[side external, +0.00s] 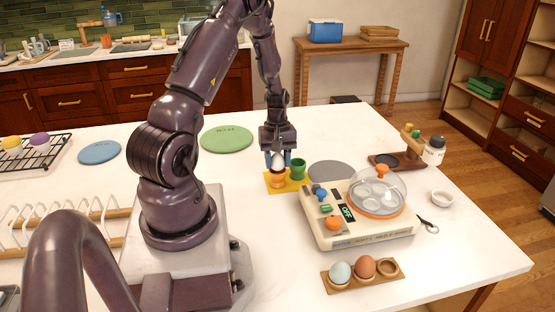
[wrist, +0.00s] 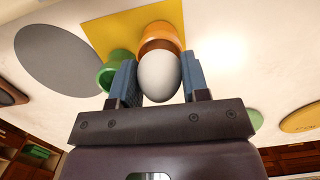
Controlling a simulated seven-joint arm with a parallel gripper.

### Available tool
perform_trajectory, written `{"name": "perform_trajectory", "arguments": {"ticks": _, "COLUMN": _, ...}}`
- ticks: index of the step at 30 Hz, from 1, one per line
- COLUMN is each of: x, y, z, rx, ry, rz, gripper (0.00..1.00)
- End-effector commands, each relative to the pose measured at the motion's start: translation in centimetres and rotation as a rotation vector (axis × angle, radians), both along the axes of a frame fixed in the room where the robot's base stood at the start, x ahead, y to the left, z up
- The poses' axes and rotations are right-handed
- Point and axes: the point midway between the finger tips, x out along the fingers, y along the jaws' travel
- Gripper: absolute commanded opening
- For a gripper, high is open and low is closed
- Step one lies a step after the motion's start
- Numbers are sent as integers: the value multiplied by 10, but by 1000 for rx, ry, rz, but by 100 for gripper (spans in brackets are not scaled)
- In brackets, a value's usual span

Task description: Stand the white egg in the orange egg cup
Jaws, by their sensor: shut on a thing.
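The white egg (wrist: 159,76) is between the two blue fingers of my gripper (wrist: 158,80) in the wrist view, and the fingers are shut on it. In the side view, my gripper (side external: 278,160) points down over the yellow mat, and the egg (side external: 277,165) shows partly between the fingers. The orange egg cup (side external: 277,181) stands on the yellow mat directly below the egg. In the wrist view, the orange cup (wrist: 162,31) is just beyond the egg, and the egg overlaps its rim. I cannot tell whether the egg rests in the cup.
A green egg cup (side external: 298,169) stands close to the right of the orange one on the yellow mat (side external: 270,187). An egg cooker (side external: 355,220) is to the right. A wooden holder (side external: 350,283) with a pale and a brown egg is in front.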

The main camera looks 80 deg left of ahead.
Motion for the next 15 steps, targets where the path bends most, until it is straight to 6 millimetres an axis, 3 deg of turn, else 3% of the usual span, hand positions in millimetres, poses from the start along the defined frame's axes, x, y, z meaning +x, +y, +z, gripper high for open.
{"name": "perform_trajectory", "arguments": {"ticks": 15, "x": 0, "y": 0, "z": -6, "rx": 0, "ry": -1, "rz": 0, "gripper": 36}}
